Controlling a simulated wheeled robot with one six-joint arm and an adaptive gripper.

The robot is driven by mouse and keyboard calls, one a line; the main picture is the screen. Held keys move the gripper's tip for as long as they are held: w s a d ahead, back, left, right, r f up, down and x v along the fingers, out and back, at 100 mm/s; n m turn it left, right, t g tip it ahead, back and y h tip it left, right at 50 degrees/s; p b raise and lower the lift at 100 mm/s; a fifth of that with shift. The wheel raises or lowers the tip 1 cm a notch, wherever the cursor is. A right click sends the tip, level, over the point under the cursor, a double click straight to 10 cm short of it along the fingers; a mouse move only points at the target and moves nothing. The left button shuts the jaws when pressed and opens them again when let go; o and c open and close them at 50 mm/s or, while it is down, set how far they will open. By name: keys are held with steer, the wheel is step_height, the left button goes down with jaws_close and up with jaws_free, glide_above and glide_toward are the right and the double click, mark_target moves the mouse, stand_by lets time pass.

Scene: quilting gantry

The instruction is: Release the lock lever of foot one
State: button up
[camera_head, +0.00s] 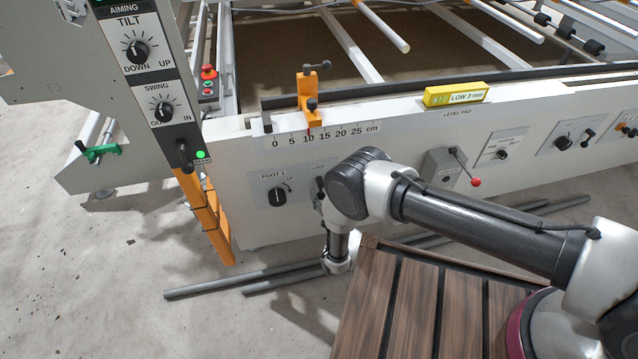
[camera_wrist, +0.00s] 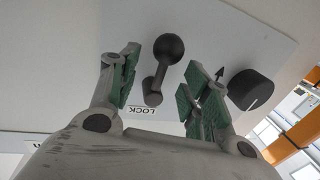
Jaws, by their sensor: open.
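The lock lever (camera_wrist: 170,48) of foot one is a dark grey ball-ended handle beside the upside-down word LOCK in the wrist view. My gripper (camera_wrist: 161,62) is open, with one green-padded finger on each side of the lever. Gaps show between the pads and the lever, which tilts slightly in the picture. The black foot one knob (camera_wrist: 250,90) stands just right of the right finger. In the head view the FOOT 1 knob (camera_head: 278,197) sits on the front beam's panel. My arm covers most of the lock area there, and my fingers cannot be made out.
The white front beam (camera_head: 240,220) carries a centimetre scale, an orange stop (camera_head: 310,92) and a yellow level reading LOW (camera_head: 456,94). A red-tipped lever (camera_head: 475,182) stands to the right. Grey rods (camera_head: 230,283) lie on the floor below, near a slatted wooden top (camera_head: 385,310).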

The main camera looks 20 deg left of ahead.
steer(key=shift+w+a, duration=0.25)
jaws_close()
